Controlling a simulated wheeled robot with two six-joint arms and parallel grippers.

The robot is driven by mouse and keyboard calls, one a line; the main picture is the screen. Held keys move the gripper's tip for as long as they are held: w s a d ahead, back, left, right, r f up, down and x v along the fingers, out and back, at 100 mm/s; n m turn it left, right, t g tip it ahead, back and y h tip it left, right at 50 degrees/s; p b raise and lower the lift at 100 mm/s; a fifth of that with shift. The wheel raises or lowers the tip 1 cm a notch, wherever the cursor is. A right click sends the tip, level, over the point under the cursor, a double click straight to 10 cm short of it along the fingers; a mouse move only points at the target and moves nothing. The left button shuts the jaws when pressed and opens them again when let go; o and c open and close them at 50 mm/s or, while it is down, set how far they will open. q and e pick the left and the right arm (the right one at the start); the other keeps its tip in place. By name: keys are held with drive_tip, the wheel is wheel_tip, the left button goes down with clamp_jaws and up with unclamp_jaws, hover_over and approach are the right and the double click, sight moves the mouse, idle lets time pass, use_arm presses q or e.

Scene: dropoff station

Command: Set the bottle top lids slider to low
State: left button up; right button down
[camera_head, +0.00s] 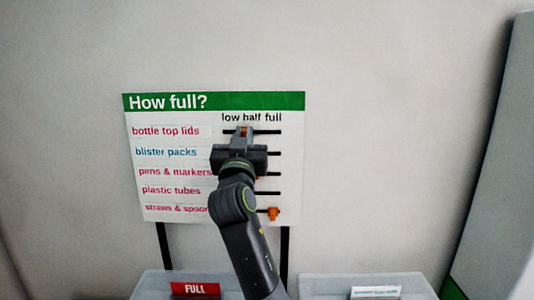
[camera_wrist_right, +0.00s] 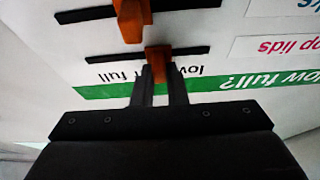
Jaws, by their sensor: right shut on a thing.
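The bottle top lids track (camera_head: 268,132) is the top one. My right gripper (camera_head: 244,132) is shut on its orange slider knob, which also shows between the fingers in the right wrist view (camera_wrist_right: 158,56). The knob sits between the "low" and "half" marks, closer to the middle than to the low end. In the right wrist view the board appears upside down. My left gripper is not in view.
The blister packs knob (camera_wrist_right: 130,22) is close below the held one. The straws & spoons knob (camera_head: 273,213) sits toward full. My right arm hides other parts of the lower rows. Below stand a bin with a red FULL sign (camera_head: 195,289) and another bin (camera_head: 420,285).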

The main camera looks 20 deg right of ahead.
drive_tip(key=a, duration=0.1)
drive_tip(key=w+a+b, duration=0.1)
drive_tip(key=a, duration=0.1)
drive_tip(key=shift+w+a+f, duration=0.15)
drive_tip(key=shift+w+a, duration=0.1)
drive_tip(key=shift+w, duration=0.1)
drive_tip(key=shift+d, duration=0.15)
drive_tip(key=c, duration=1.8)
unclamp_jaws()
drive_tip(key=o, duration=0.4)
drive_tip(key=shift+w+a, duration=0.15)
drive_tip(key=shift+a, duration=0.05)
drive_tip(key=shift+c, duration=0.2)
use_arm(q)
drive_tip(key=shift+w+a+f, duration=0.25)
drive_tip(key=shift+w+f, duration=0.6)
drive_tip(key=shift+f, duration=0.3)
use_arm(e)
drive_tip(key=shift+d, duration=0.15)
